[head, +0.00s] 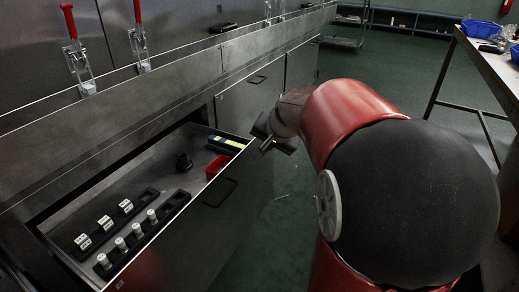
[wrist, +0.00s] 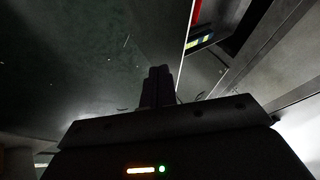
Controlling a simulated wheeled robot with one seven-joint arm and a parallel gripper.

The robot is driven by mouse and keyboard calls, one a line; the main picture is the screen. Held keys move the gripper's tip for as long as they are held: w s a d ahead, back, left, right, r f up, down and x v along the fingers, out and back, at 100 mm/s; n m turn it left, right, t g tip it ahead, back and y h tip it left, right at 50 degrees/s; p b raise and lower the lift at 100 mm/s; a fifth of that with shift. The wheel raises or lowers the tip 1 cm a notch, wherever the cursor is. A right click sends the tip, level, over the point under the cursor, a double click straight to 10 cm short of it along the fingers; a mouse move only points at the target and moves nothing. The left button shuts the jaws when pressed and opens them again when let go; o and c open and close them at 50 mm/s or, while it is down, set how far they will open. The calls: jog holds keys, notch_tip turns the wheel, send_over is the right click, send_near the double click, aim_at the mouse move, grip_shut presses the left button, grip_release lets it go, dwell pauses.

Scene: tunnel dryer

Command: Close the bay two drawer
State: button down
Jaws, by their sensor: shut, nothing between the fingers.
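The open drawer (head: 150,175) is pulled out of the steel cabinet at the lower left of the head view. Its dark front panel (head: 228,215) carries a black bar handle (head: 220,193). My gripper (head: 268,144) is at the far right end of the drawer front in the head view, partly hidden by my red and black arm. In the wrist view my gripper (wrist: 158,82) has its fingers together with nothing between them. The drawer's edge (wrist: 188,45) shows just right of the fingers. I cannot tell whether they touch it.
The drawer holds small labelled blocks (head: 105,222), metal cylinders (head: 120,243) and a red bin (head: 217,166). A shut front with a handle (head: 257,79) lies beyond. Red-handled clamps (head: 73,50) stand on the cabinet. A bench (head: 490,62) stands at the right; green floor (head: 410,75) is clear.

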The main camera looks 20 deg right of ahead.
jog(key=b, duration=0.1)
send_near(244, 156)
notch_tip(244, 156, down, 3)
jog(key=d, duration=0.3)
jog(key=shift+w+a+f+p, duration=0.2)
jog(key=shift+w+a, duration=0.4)
jog(key=shift+w, duration=0.15)
jog(key=shift+w+a+f+p, duration=0.2)
jog(key=shift+w+a, duration=0.45)
jog(key=shift+w, duration=0.05)
